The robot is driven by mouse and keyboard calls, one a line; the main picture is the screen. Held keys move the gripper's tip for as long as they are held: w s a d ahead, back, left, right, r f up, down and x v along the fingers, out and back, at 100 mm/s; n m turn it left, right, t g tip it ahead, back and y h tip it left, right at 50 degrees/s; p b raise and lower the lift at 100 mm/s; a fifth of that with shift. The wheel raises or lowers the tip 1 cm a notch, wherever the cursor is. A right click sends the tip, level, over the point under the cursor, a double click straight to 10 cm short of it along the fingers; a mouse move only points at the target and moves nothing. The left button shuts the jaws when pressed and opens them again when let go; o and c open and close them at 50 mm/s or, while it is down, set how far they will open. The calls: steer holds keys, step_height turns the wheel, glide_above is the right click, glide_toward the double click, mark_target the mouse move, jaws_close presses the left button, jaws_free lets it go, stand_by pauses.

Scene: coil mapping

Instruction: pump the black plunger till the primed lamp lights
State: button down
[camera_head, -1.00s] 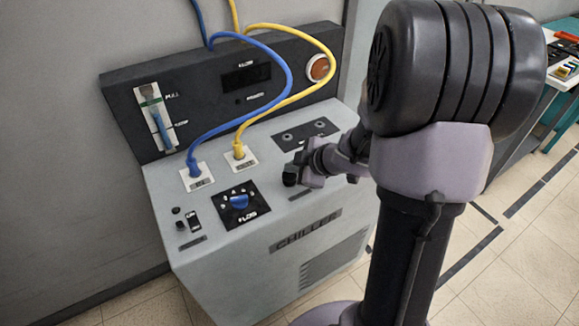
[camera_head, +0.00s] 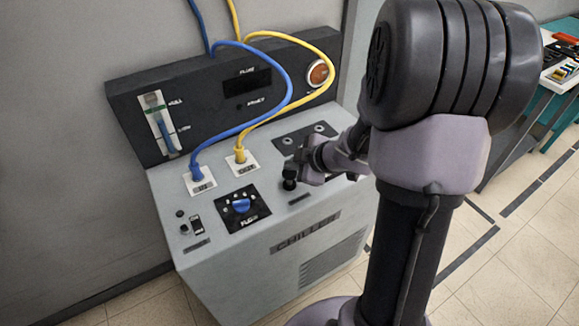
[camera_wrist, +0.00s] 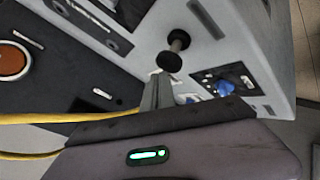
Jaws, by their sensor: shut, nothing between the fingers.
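The black plunger (camera_head: 289,184) stands on the sloping top of the grey chiller, near its front right. In the wrist view the plunger's round black knob (camera_wrist: 168,62) and short stem show just beyond my fingertips. My gripper (camera_head: 294,170) is shut and empty, right by the knob in the head view. Its closed fingers also show in the wrist view (camera_wrist: 158,82); whether they touch the knob I cannot tell. A small dark round spot (camera_head: 238,104) sits under the panel display beside an unreadable label; it shows no glow. A larger amber round lamp (camera_head: 318,73) is not clearly lit.
Blue (camera_head: 276,115) and yellow (camera_head: 325,55) cables loop over the chiller to its sockets. A blue knob (camera_head: 241,205) sits left of the plunger. A level gauge (camera_head: 159,122) is on the back panel. A table with items (camera_head: 562,68) stands at far right.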

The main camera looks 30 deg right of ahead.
mark_target(292, 173)
steer(key=shift+r, duration=0.4)
step_height(292, 173, up, 5)
steer(key=p, duration=0.6)
steer(key=shift+r, duration=0.1)
stand_by(0.4)
